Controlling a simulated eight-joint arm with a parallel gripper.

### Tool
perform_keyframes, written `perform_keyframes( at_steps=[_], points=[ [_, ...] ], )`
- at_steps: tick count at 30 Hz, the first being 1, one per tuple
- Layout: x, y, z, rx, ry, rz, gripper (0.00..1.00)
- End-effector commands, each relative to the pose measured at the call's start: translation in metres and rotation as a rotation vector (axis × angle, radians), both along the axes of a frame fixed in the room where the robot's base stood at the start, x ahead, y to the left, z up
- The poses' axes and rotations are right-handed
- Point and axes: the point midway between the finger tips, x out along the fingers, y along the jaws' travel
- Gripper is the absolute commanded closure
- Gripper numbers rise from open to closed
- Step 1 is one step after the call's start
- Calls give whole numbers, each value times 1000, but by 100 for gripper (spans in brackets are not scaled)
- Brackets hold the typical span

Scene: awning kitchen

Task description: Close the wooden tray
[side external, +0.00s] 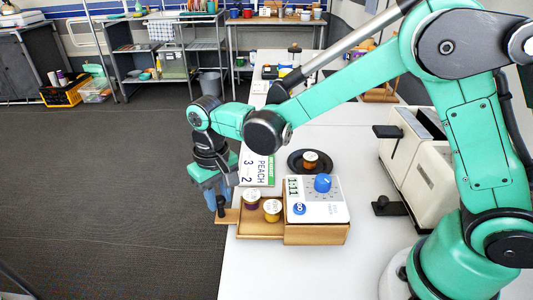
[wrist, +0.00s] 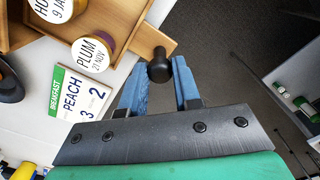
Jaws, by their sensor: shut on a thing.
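The wooden tray (side external: 258,230) is a drawer pulled out to the left of a wooden box (side external: 316,237) on the white counter. Its front plate carries a round black knob (side external: 221,203), which also shows in the wrist view (wrist: 160,68). Two lidded jars stand in the tray: a purple-sided jar (side external: 251,198) and another jar (side external: 272,209). The wrist view shows one labelled PLUM (wrist: 92,54). My gripper (wrist: 161,66) points down at the counter's edge, its blue fingers on either side of the knob, shut on it.
A white device with a blue dial (side external: 322,184) sits on the box. A PEACH card (side external: 257,169) lies behind the tray. A black plate (side external: 298,160) holds a small jar. A cream toaster (side external: 412,155) stands right. The floor left of the counter is open.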

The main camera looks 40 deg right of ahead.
Motion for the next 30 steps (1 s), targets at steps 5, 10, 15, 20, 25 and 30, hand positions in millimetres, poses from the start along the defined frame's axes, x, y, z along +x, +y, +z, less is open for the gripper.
perform_keyframes(
  at_steps=[5, 10, 15, 20, 25, 30],
  points=[
    [-30, -31, 1, -2, 0, -6, 100],
    [-53, -55, 1, -3, -1, -6, 100],
    [-62, -63, 0, -4, -1, -3, 100],
    [-63, -64, 0, -7, 3, -3, 100],
    [-63, -64, 0, -8, 4, -4, 50],
    [-63, -63, 0, -6, 2, -3, 40]
  ],
)
